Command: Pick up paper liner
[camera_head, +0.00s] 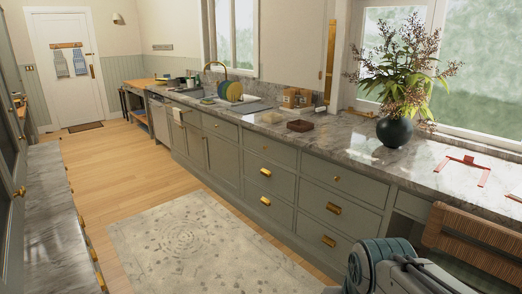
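No paper liner can be made out for certain. A small pale item (272,117) lies on the marble counter, and I cannot tell whether it is the liner. Just right of it sits a small dark brown open basket or tray (300,126); its inside is too small to read. Part of my arm shows at the bottom right, well in front of these items. My gripper is not in view.
The long marble counter (345,135) runs along the right wall above green drawers. A woven chair (475,240) is at the lower right. The rug (190,240) and floor are clear.

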